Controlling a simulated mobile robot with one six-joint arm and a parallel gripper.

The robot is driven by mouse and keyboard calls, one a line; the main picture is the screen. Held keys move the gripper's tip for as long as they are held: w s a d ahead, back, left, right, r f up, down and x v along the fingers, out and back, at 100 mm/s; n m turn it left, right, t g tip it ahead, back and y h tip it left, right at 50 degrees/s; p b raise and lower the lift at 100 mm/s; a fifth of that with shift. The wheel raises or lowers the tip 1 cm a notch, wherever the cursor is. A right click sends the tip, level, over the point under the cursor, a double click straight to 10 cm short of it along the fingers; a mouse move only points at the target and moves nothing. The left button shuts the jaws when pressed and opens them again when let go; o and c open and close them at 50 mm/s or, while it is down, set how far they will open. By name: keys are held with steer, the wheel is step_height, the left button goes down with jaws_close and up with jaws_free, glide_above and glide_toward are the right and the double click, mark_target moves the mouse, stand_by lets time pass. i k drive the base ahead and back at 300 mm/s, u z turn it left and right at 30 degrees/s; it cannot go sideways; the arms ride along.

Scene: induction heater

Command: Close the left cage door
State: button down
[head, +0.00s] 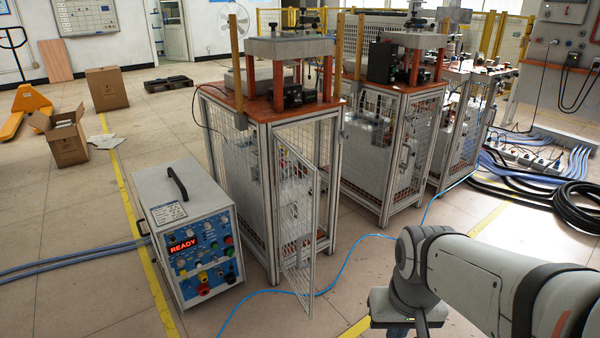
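The left cage (233,165) is a metal-framed wire mesh cage with an orange-brown top. Its mesh door (297,225) stands ajar, swung out toward the front, with its free edge near the floor by a blue cable. My arm enters from the lower right. My gripper (402,326) is at the bottom edge, right of the door and apart from it. Its fingers are mostly cut off by the frame, so I cannot see whether it is open or shut.
An induction heater box (190,240) with a red READY display stands left of the door. A blue cable (345,262) crosses the floor in front of the cages. A second cage (388,150) stands to the right. Black hoses (575,205) lie at the far right. Floor between door and arm is mostly clear.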

mark_target(309, 310)
steer(key=u, duration=0.05)
steer(key=i, duration=1)
steer(key=u, duration=0.05)
